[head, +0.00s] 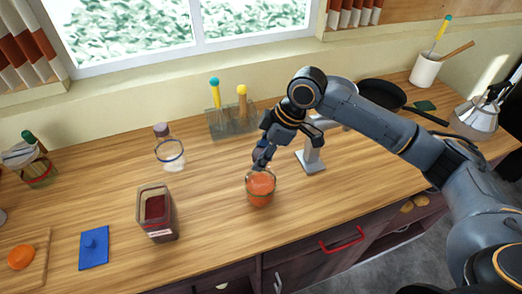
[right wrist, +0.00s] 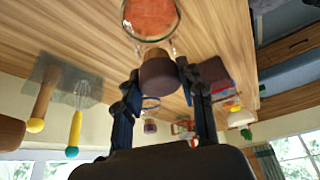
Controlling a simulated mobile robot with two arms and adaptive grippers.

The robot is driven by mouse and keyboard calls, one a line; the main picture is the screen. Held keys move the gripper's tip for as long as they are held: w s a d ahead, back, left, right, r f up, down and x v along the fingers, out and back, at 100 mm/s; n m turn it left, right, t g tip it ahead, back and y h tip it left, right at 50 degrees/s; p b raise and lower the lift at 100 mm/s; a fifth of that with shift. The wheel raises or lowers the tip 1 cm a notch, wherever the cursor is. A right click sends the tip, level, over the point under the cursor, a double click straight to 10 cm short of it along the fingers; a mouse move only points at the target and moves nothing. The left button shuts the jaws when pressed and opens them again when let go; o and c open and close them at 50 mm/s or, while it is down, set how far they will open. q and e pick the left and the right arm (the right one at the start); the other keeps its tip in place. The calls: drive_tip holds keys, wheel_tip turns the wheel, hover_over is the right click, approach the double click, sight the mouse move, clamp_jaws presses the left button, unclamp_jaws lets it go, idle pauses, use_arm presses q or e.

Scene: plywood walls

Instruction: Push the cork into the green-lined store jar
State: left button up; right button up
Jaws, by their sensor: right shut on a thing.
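The store jar (head: 260,196) is clear glass with orange contents and a thin green line; it stands upright on the wooden counter, and also shows at the top of the right wrist view (right wrist: 152,18). My right gripper (head: 261,163) points down at the jar's mouth. In the right wrist view my right gripper (right wrist: 157,80) is shut on the brown cork (right wrist: 158,74), which has a paler narrow end toward the jar. The cork overlaps the jar's rim there; I cannot tell how deep it sits. In the head view the fingers mostly hide it. My left gripper is not in view.
A blue-ringed jar (head: 170,157) with a dark stopper stands behind left. A square jar (head: 157,212) with dark red contents is left of the store jar. A grey stand (head: 312,158) is close on the right. A utensil rack (head: 232,123) stands behind.

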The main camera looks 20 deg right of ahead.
drive_tip(key=shift+p, duration=0.6)
idle(0.6)
drive_tip(key=shift+f+p, duration=0.15)
drive_tip(key=shift+p, duration=0.8)
idle(1.1)
drive_tip(key=shift+f, duration=0.5)
idle(0.8)
drive_tip(key=shift+s+f+p, duration=0.15)
drive_tip(key=shift+f+p, duration=0.1)
drive_tip(key=shift+p, duration=0.1)
drive_tip(key=shift+s+f, duration=0.15)
drive_tip(key=shift+f, duration=0.05)
idle(0.4)
drive_tip(key=o, duration=1)
drive_tip(key=shift+w, duration=0.25)
